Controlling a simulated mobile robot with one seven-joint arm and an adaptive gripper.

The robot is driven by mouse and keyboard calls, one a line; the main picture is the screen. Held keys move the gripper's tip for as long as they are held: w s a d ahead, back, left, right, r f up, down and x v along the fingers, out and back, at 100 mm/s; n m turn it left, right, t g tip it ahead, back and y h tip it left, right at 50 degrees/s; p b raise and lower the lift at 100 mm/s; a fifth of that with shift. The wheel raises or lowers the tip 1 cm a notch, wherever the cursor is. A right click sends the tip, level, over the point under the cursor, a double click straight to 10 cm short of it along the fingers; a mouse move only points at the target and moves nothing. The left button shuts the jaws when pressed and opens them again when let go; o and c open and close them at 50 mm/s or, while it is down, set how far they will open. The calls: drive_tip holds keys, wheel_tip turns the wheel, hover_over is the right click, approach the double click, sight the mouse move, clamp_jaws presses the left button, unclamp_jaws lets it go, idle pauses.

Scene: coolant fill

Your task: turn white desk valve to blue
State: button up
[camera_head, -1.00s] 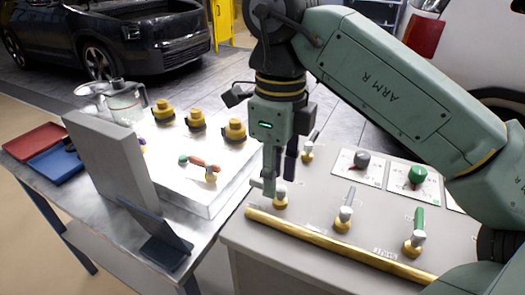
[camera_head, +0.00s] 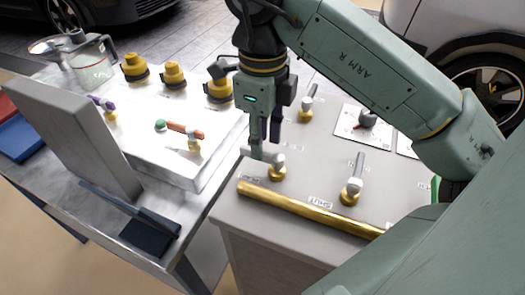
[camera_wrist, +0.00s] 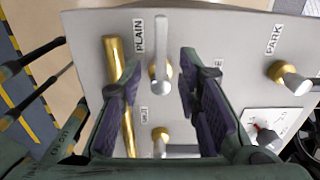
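A desk valve with a pale grey-white lever and brass base (camera_head: 277,172) stands at the near left of the grey desk panel; its lever points left in the head view. In the wrist view the lever (camera_wrist: 160,55) lies in the gap between my fingers, with a PLAIN label (camera_wrist: 138,36) on its left. A second label on the right is mostly hidden by a finger, so I cannot read its word. My gripper (camera_head: 265,143) is open and pointing down at this lever. In the wrist view the fingers (camera_wrist: 160,95) stand on either side; I cannot tell whether either touches it.
A brass rail (camera_head: 305,208) runs along the panel's front edge. Other levers stand close by: a grey one (camera_head: 354,178) to the right and another (camera_head: 307,103) behind. A dial (camera_head: 367,118) sits further right. The white block (camera_head: 190,175) with a red-handled valve (camera_head: 185,130) is left.

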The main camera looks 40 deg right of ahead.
drive_tip(key=shift+f+b, duration=0.4)
drive_tip(key=shift+f, duration=0.85)
drive_tip(key=shift+c, duration=0.3)
clamp_jaws()
